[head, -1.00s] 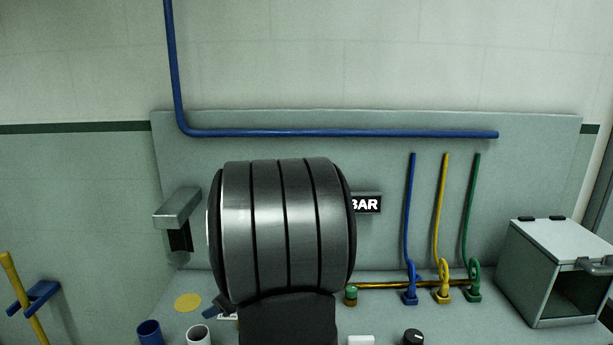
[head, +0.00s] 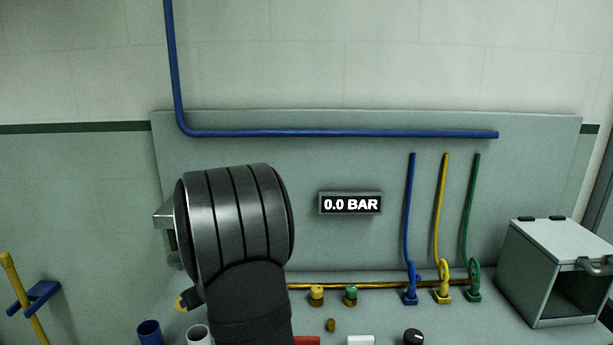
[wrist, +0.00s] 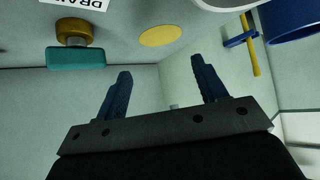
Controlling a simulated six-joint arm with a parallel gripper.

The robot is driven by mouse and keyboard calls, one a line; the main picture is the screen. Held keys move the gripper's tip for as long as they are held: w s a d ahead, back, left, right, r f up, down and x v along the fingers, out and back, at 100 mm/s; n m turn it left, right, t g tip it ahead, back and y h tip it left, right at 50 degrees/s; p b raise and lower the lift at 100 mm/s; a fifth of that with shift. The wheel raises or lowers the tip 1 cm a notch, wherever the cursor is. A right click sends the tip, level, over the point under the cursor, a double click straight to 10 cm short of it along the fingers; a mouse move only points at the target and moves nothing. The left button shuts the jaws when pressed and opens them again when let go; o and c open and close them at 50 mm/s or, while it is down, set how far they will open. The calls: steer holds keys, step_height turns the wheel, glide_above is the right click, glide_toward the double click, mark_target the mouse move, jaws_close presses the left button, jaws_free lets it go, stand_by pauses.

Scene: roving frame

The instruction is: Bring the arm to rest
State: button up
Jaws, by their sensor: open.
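My gripper (wrist: 160,67) shows in the wrist view with its two dark blue fingers spread apart and nothing between them. In the head view my dark arm link covers the left middle of the bench, and most of the gripper is hidden behind it. What looks like a dark fingertip shows at the link's lower left, in front of the yellow disc (head: 180,303). In the wrist view the disc (wrist: 160,36) lies beyond the fingers, apart from them. A teal handle on a brass fitting (wrist: 75,58) is to the left of the fingers.
A blue cup (head: 149,332) and a white cup (head: 198,334) stand at the front left. A grey box (head: 558,270) with an open front stands at right. Blue, yellow and green hoses rise by the panel. The display (head: 350,204) reads 0.0 BAR. The air above the bench's right half is clear.

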steer(key=shift+w+a+f, duration=0.4)
steer(key=shift+w+a, duration=0.15)
steer(key=s+d+r+n+g+y, duration=0.1)
steer(key=s+d+r+n, duration=0.3)
steer(key=d, duration=0.5)
steer(key=shift+s+r+g+y, duration=0.4)
steer(key=shift+s+g, duration=0.5)
steer(key=shift+s, duration=0.5)
